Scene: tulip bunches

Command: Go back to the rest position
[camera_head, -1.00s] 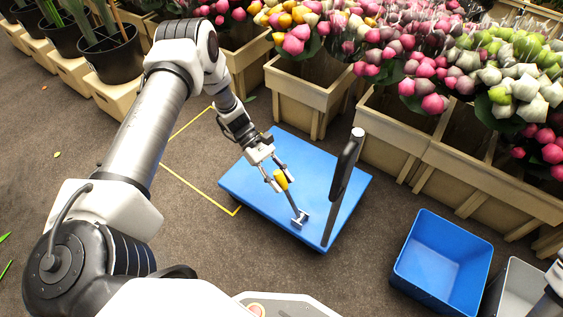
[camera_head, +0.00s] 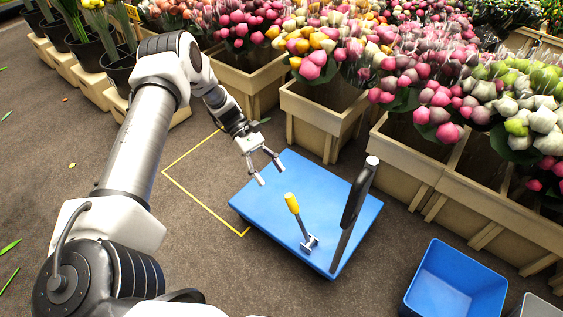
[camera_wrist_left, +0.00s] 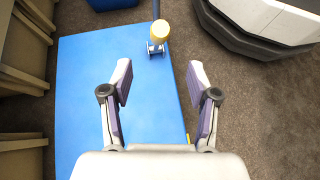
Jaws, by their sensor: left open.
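My left gripper (camera_head: 271,173) is open and empty, above the far left edge of the blue platform (camera_head: 338,192). In the left wrist view its two fingers (camera_wrist_left: 166,85) are spread with nothing between them. The yellow handle also shows in the left wrist view (camera_wrist_left: 160,31), beyond the fingertips. My right gripper is not in view.
A dark upright handle post (camera_head: 358,197) rises from the platform's right part. A blue bin (camera_head: 455,283) stands at the lower right. Beige planters (camera_head: 320,118) with tulip bunches line the back. A yellow outline (camera_head: 205,204) marks bare floor left of the platform.

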